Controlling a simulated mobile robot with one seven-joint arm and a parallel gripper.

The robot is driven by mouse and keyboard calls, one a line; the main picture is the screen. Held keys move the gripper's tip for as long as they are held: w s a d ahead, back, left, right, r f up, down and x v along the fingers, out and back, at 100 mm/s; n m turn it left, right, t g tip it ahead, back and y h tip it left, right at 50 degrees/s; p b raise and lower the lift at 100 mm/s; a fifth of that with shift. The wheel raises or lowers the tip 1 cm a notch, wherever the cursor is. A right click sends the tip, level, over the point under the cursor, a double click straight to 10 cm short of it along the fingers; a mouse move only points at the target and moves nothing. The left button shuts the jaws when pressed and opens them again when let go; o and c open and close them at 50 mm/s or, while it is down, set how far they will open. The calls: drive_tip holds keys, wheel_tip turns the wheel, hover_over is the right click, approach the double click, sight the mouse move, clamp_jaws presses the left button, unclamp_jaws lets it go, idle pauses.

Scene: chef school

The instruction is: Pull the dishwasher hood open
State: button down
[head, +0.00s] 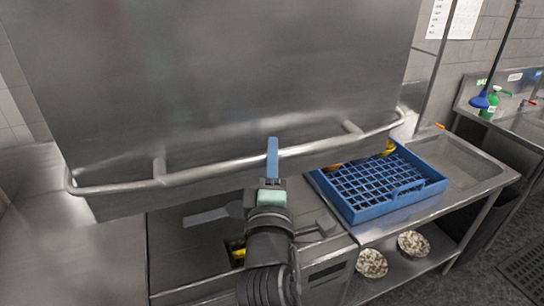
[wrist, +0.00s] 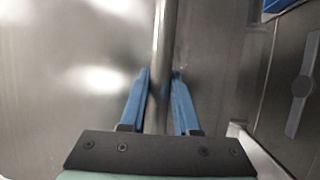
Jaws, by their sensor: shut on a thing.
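The dishwasher hood (head: 220,70) is a large grey steel box that fills the upper left of the head view. Its handle, a long steel bar (head: 215,168), runs across the hood's lower front. My gripper (head: 272,150) is at the middle of this bar with its blue fingers. In the wrist view, the bar (wrist: 158,60) runs between the two fingers of my gripper (wrist: 160,88), and they are shut on it. The hood's lower edge is a little above the machine's steel top, and a dark gap shows below it.
A blue dish rack (head: 352,214) stands on the steel counter to the right, with yellow and orange items at its back. A sink basin (head: 455,165) lies beyond it. Two speckled bowls (head: 372,263) sit on the shelf below. Green bottles (head: 490,103) stand far right.

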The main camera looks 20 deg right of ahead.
drive_tip(key=c, duration=0.7)
unclamp_jaws()
drive_tip(key=shift+o, duration=0.2)
drive_tip(key=shift+s+f, duration=0.1)
drive_tip(key=b+v, duration=0.4)
drive_tip(key=v, duration=0.9)
drive_tip(key=shift+b, duration=0.4)
